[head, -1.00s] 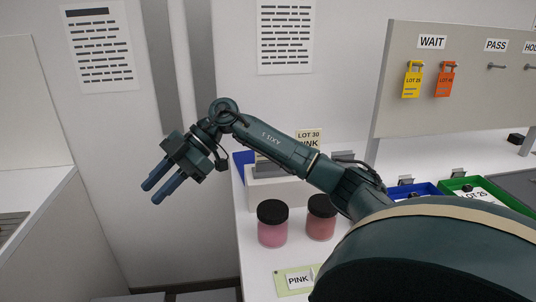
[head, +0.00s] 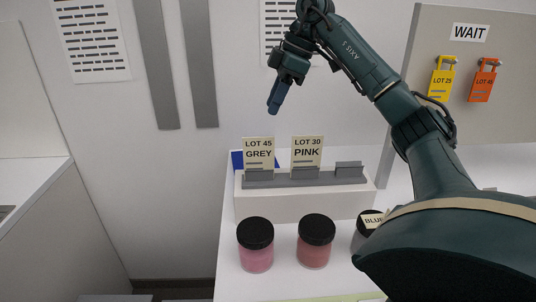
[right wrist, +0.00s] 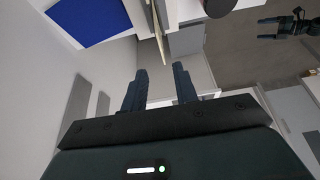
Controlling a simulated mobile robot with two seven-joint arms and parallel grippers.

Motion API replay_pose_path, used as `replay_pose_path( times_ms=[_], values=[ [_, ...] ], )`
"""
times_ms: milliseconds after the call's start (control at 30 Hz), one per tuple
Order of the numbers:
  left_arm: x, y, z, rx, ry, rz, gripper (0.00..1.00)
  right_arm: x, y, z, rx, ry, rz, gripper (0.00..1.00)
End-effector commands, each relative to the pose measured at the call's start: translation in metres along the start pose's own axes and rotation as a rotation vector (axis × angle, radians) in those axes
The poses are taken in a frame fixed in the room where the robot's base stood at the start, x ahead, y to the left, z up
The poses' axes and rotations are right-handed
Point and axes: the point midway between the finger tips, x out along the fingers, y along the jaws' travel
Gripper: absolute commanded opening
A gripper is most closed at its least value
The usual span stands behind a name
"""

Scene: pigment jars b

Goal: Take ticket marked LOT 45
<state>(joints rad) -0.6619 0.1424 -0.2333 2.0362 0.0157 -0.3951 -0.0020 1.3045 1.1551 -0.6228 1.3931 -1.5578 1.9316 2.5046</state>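The cream LOT 45 GREY ticket (head: 258,155) stands upright in a slot of the grey rack on a white block. A thin cream edge, seemingly a ticket, shows beyond my fingers in the right wrist view (right wrist: 158,32). My right gripper (head: 277,98) is in the air above the tickets, pointing down, apart from them. Its two fingers stand apart with nothing between them in the right wrist view (right wrist: 160,88). My left gripper is outside the head view; a dark gripper with parted fingers, seemingly my left one, shows at the right wrist view's upper right (right wrist: 268,28).
The LOT 30 PINK ticket (head: 306,152) stands just right of LOT 45. Pink (head: 256,244) and reddish (head: 316,241) jars and a BLUE-labelled jar (head: 364,226) stand in front. A WAIT board (head: 454,90) with yellow and orange tags is at right. A blue panel (head: 237,161) shows behind.

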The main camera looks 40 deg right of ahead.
Motion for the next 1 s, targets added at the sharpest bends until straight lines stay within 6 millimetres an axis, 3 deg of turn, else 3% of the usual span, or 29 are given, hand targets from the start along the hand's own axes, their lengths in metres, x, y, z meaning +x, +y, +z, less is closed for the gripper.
replay_pose_path(
  times_ms=[400,667,1000],
  values=[
    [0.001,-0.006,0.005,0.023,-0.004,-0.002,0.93,0.067,0.0,0.001,0.002,-0.004,-0.001,0.29],
    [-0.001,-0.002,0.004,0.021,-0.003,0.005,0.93,0.087,-0.001,0.002,0.002,-0.003,-0.001,0.29],
    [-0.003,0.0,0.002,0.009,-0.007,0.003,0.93,0.129,-0.002,0.005,0.001,-0.001,0.0,0.29]
  ],
)
